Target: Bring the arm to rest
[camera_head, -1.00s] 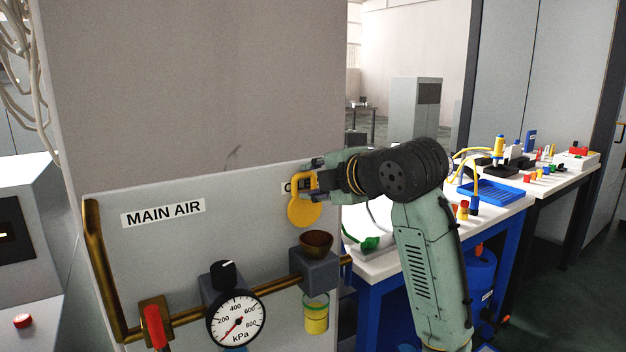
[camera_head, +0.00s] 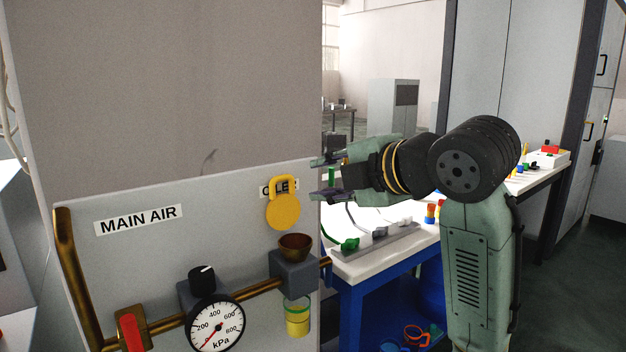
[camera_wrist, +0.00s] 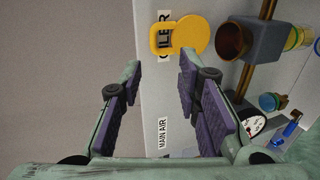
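My gripper (camera_head: 322,178) is open and empty, held to the right of the grey panel in the head view. Its two purple-padded fingers also show well apart in the wrist view (camera_wrist: 160,92). My arm is bent and reaches leftward from the right side of the picture. A yellow padlock-shaped tag (camera_head: 283,210) hangs on the panel beside the gripper, apart from it, partly covering a label. The tag also shows in the wrist view (camera_wrist: 190,36), beyond the fingertips.
The grey panel (camera_head: 135,265) carries a brass pipe (camera_head: 165,323), a red-handled valve (camera_head: 131,330), a kPa gauge (camera_head: 215,325) and an oiler with a brown cup (camera_head: 295,247). Behind the arm stands a white-topped blue workbench (camera_head: 350,275) with small items.

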